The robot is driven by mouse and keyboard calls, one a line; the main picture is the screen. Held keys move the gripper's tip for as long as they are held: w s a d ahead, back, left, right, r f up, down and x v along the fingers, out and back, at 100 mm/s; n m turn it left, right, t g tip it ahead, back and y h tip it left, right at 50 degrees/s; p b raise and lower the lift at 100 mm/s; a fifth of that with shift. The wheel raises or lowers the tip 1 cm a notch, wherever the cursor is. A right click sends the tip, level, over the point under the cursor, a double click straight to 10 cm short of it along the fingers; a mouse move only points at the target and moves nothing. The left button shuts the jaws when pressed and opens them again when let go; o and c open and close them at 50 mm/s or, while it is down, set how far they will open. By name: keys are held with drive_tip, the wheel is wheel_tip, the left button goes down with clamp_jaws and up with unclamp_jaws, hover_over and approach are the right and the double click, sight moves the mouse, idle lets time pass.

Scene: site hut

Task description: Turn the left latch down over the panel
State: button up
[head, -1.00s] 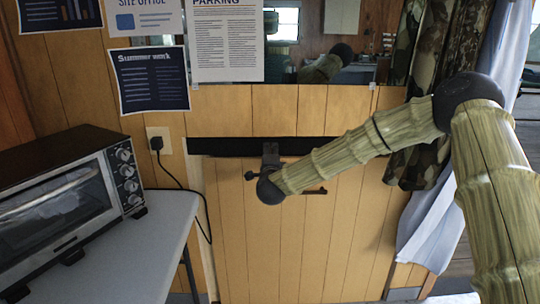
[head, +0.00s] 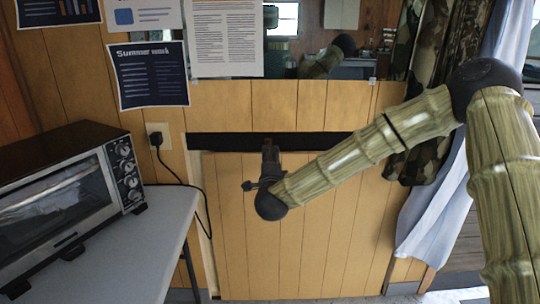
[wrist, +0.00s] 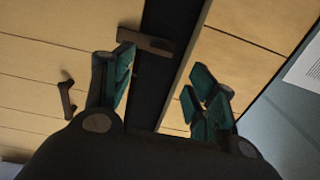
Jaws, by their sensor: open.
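The wooden panel (head: 335,225) stands upright below a long black gap (head: 222,142) in the wall. My gripper (head: 270,150) is in front of the gap, near the panel's top edge. In the wrist view my gripper (wrist: 162,66) is open, its fingers on either side of the dark gap. A brown latch bar (wrist: 153,43) lies across the panel edge and part of the gap. One fingertip overlaps its panel-side end in the picture; I cannot tell if they touch. Between the fingers I see nothing held. In the head view the latch cannot be made out behind my gripper.
A small dark handle (wrist: 66,98) sits on the panel. A toaster oven (head: 70,195) stands on a table (head: 130,250) at left, with a cable (head: 182,180) hanging from the outlet. Camouflage cloth (head: 428,90) and a pale curtain (head: 455,200) hang at right.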

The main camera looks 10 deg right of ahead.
drive_tip(key=shift+s+a, duration=0.2)
drive_tip(key=shift+s, duration=0.7)
drive_tip(key=shift+s+a, duration=0.15)
drive_tip(key=shift+s, duration=0.7)
